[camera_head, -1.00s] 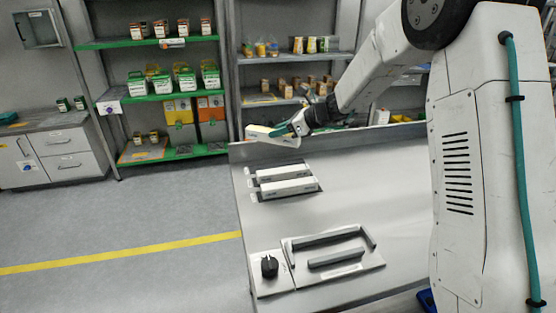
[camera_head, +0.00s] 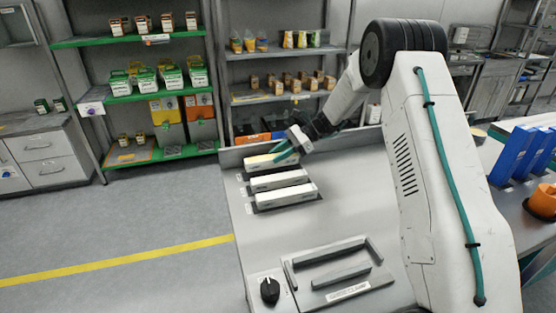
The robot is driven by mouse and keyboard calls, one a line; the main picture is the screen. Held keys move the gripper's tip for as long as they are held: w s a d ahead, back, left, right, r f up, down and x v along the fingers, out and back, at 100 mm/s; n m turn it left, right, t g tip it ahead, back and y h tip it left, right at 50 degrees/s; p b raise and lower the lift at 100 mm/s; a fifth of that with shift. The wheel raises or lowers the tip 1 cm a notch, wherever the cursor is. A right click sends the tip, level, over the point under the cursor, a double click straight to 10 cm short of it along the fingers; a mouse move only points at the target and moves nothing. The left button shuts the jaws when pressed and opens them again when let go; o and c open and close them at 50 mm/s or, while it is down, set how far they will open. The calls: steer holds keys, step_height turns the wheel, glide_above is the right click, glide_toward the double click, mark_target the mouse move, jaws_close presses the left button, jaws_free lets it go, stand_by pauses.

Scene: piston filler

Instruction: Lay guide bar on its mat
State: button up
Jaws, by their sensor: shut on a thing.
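My gripper (camera_head: 283,150) is shut on a long white bar with a pale yellowish top, the guide bar (camera_head: 270,162). It is low over the far end of a row on the steel table, beside two similar white bars. The middle bar (camera_head: 278,180) and the near bar (camera_head: 286,196) lie parallel to it, with dark mat edges showing around them. The mat under the held bar is mostly hidden. I cannot tell whether the held bar touches it.
A clamp fixture (camera_head: 335,270) with grey bars and a black knob (camera_head: 270,290) sits at the table's near side. A low back edge runs behind the bars. Blue boxes (camera_head: 515,152) and an orange part (camera_head: 541,201) stand at right. Bare tabletop lies between bars and fixture.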

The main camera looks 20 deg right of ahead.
steer(key=shift+a+f, duration=0.1)
steer(key=shift+f, duration=0.95)
steer(key=shift+f, duration=0.2)
steer(key=o, duration=1.1)
steer(key=shift+r, duration=0.1)
